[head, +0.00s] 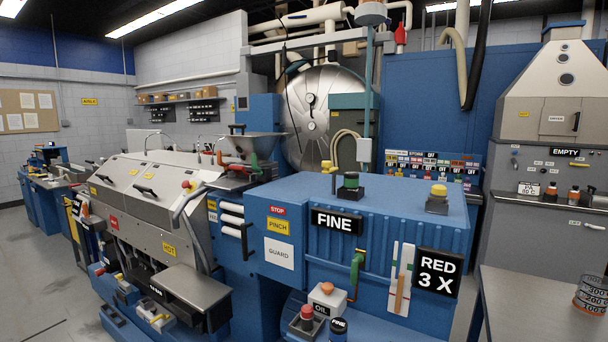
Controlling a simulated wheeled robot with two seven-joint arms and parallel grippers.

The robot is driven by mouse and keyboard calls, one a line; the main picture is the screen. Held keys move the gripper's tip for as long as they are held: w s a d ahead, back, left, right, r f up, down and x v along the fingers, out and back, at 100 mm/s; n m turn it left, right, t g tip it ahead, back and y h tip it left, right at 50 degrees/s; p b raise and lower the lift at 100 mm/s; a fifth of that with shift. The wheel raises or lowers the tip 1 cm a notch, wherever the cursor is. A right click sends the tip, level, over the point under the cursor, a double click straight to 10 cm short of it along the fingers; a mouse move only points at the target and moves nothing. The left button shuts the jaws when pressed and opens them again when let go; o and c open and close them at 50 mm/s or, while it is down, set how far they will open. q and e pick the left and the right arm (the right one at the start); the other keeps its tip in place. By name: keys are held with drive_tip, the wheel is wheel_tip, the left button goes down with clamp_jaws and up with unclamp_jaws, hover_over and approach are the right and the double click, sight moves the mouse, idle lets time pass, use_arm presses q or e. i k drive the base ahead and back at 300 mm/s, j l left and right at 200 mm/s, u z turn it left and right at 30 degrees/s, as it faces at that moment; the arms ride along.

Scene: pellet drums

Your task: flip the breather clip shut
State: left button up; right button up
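No part is clearly marked as the breather clip, and I cannot tell which one it is. Several small fittings stand on top of the blue ribbed machine (400,262). One has a yellow cap on a dark base (437,203), at the right. One is black with a green cap (350,187), near the middle. A small yellow fitting (327,168) stands behind it at the left. Whether any clip there is open or shut is too small to tell. Neither of my grippers is in view.
A grey bench top (540,308) with a striped measuring cup (590,295) is at the lower right. An oil box (327,298) with an orange knob sits at the machine's front. A grey hopper (250,145) stands to the left. Open floor (40,290) shows at the far left.

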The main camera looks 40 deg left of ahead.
sight(328, 168)
drive_tip(key=u, duration=0.95)
drive_tip(key=i+j+u, duration=0.45)
drive_tip(key=i+j, duration=0.7)
drive_tip(key=j, duration=0.15)
